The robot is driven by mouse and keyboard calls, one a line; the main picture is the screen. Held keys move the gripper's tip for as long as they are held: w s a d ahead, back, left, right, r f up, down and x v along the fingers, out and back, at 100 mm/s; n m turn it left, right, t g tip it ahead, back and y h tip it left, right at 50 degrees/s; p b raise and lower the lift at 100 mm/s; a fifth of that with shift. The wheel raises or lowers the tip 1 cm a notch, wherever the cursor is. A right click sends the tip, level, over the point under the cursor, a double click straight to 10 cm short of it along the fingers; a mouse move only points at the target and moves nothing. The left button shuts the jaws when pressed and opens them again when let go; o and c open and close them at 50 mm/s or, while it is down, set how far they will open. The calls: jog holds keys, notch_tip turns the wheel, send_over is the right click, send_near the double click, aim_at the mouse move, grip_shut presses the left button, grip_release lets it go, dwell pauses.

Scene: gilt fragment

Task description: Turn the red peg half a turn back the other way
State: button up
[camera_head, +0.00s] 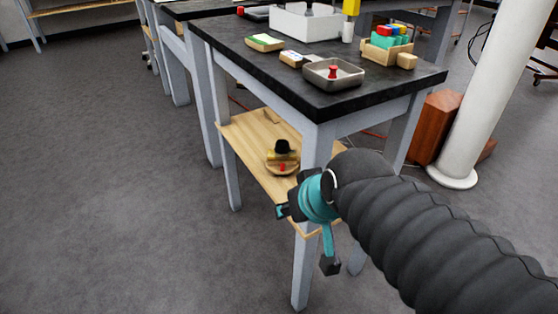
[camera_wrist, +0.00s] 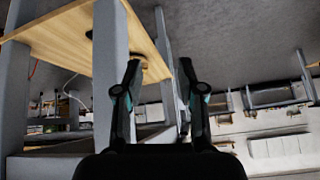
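A small red piece (camera_head: 282,167) shows at the front of a round wooden base (camera_head: 280,172) on the lower shelf; a brass-coloured part and a black knob (camera_head: 282,146) sit on that base. Another red peg-like piece (camera_head: 332,72) stands in a square metal tray (camera_head: 318,83) on the black table top. I cannot tell which is the task's peg. My gripper (camera_head: 306,238) is beside the near table leg, close to the shelf's front corner. It is open with nothing between its fingers, and the wrist view shows them spread apart (camera_wrist: 160,68). No red peg can be made out in the wrist view.
The grey table legs (camera_head: 311,150) and the wooden shelf (camera_head: 246,132) are close to my gripper. The black table top (camera_head: 285,88) overhangs the shelf. A white pillar (camera_head: 480,105) and a reddish-brown box (camera_head: 435,125) stand at the right. The floor at left is clear.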

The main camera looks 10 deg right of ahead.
jog(key=w+a+t+y+b, duration=0.1)
jog(key=w+a+t+y, duration=0.1)
jog(key=w+a, duration=0.35)
jog(key=m+t+h+b, duration=0.4)
jog(key=m+h, duration=0.1)
jog(key=h, duration=0.3)
send_near(282, 165)
jog(key=b+x, duration=0.4)
jog(key=x, duration=0.5)
jog(key=shift+f, duration=0.1)
grip_shut()
